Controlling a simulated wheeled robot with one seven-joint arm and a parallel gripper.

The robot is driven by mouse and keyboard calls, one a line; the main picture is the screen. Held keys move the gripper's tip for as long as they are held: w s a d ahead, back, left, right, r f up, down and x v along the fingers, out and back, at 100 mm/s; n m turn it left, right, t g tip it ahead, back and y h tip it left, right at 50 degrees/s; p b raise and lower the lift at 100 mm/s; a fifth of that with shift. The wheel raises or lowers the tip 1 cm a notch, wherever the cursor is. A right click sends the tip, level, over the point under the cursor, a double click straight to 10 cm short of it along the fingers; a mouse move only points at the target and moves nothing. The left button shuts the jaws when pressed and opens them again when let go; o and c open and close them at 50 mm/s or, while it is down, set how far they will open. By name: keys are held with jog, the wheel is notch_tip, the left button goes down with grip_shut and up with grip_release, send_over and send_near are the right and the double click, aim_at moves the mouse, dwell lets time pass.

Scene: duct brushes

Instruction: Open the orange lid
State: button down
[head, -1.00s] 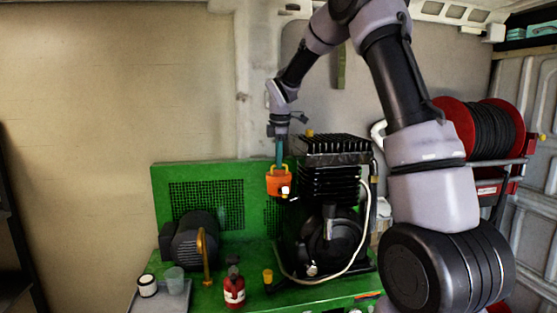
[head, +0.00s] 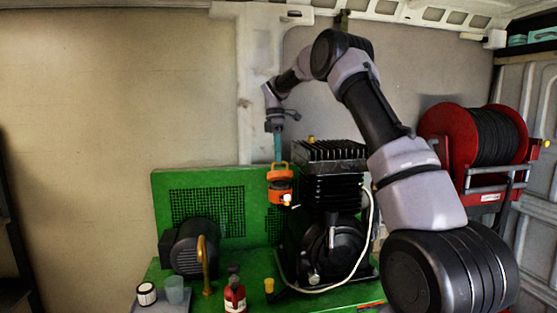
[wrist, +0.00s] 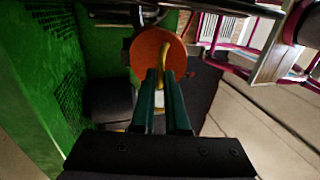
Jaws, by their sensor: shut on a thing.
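The orange lid (head: 279,173) has a loop-shaped handle on top and sits at the left of the black compressor. A dark band and more orange show just below it. In the wrist view the orange lid (wrist: 150,50) is a round disc beyond my fingers, with a yellow handle (wrist: 160,78) at their tips. My gripper (head: 278,160) points down from above with its teal fingers at the handle. It also shows in the wrist view (wrist: 163,78), shut on the handle. The fingers hide part of the handle and the lid.
The black finned compressor (head: 330,185) stands close on the right. A green perforated panel (head: 210,205) is behind. A motor (head: 190,245), a brass hook-shaped part (head: 205,265) and a red bottle (head: 235,297) stand lower left. A red hose reel (head: 450,140) is at the right.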

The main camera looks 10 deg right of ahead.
jog(key=shift+w+r+g, duration=0.25)
jog(key=shift+w+g, duration=0.7)
jog(key=shift+g, duration=0.15)
jog(key=c, duration=0.9)
grip_release()
jog(key=shift+s, duration=0.15)
